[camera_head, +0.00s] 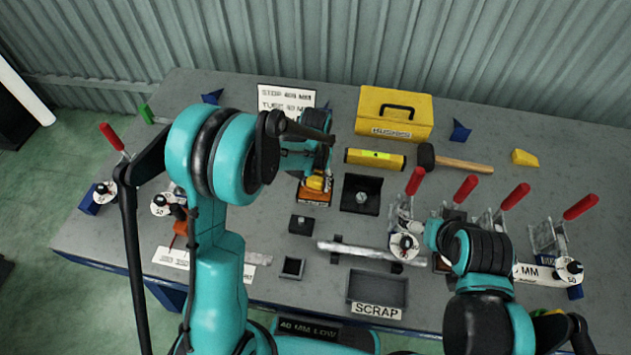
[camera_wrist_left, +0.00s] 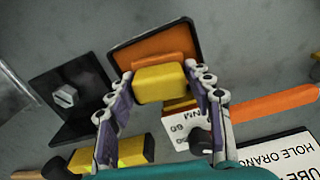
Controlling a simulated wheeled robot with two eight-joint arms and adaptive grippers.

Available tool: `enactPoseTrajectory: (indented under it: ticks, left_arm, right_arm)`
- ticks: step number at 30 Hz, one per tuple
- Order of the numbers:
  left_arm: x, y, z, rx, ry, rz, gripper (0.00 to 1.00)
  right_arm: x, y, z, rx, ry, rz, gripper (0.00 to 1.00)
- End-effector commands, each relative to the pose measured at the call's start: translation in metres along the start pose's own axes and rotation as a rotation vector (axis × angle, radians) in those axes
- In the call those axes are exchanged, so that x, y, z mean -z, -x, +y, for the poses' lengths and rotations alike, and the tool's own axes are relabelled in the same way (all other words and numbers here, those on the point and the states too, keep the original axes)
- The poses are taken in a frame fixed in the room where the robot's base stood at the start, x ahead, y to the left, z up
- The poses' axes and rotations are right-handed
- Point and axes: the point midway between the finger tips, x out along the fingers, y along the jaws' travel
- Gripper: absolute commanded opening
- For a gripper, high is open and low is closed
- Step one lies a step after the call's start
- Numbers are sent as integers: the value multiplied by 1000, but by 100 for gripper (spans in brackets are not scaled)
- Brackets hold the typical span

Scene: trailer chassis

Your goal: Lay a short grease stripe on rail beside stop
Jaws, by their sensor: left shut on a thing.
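My left gripper (camera_head: 317,168) is over the middle of the bench, shut on a yellow block (camera_head: 316,183). In the left wrist view the fingers (camera_wrist_left: 164,84) press both sides of the yellow block (camera_wrist_left: 161,84). The block is at a dark-rimmed orange tray (camera_wrist_left: 180,45); I cannot tell whether it touches it. The tray also shows in the head view (camera_head: 314,198). A silvery rail (camera_head: 365,252) lies on dark supports nearer the front. A black plate with a bolt (camera_head: 360,195) stands right of the tray. Which part is the stop is unclear. My right gripper is not clearly visible.
Toggle clamps with red handles (camera_head: 465,189) line the right side. A scrap tray (camera_head: 376,288) sits in front of the rail. A yellow toolbox (camera_head: 394,114), yellow level (camera_head: 375,159) and hammer (camera_head: 455,161) lie behind. A printed sign (camera_head: 286,97) is at the back.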

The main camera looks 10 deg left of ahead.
Motion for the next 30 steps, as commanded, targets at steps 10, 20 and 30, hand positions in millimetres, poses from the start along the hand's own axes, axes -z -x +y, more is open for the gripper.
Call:
enactPoseTrajectory:
  ticks: [10, 20, 30]
  left_arm:
    - [0, 33, 0, 0, 0, 1, 28]
    - [0, 58, 0, 0, 0, 1, 28]
    - [0, 57, 0, 0, 0, 1, 28]
  right_arm:
    - [13, 18, 0, 0, 0, 0, 91]
    - [22, 31, 0, 0, 0, 0, 91]
    - [21, 30, 0, 0, 0, 0, 91]
